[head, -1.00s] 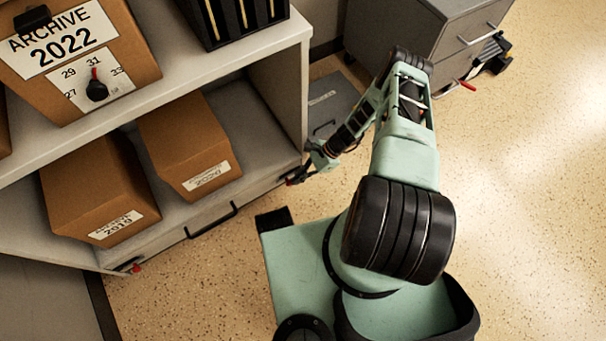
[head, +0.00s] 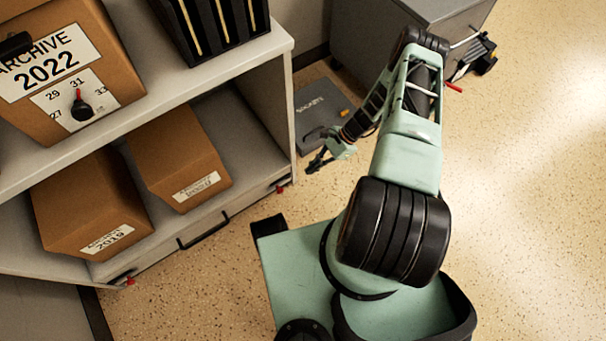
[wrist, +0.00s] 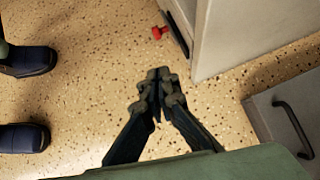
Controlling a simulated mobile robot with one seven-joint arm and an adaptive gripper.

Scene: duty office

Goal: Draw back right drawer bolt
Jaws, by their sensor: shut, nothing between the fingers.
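The wide drawer (head: 160,258) under the shelf is shut, with a dark bar handle (head: 204,232). The right drawer bolt (head: 280,189), with a red knob, is at the drawer front's right end. The red knob (wrist: 159,32) also shows at the top of the wrist view, beside a dark strip on the cabinet front. I cannot tell how far the bolt is drawn. My gripper (head: 316,163) is shut and empty, to the right of the bolt and apart from it. Its closed fingertips (wrist: 158,75) are below the knob in the wrist view.
Another red-knobbed bolt (head: 130,282) is at the drawer's left end. Cardboard boxes (head: 178,150) stand on the shelf above. A grey case (head: 318,105) lies on the floor behind my gripper. Speckled floor (wrist: 85,100) in front of the drawer is clear.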

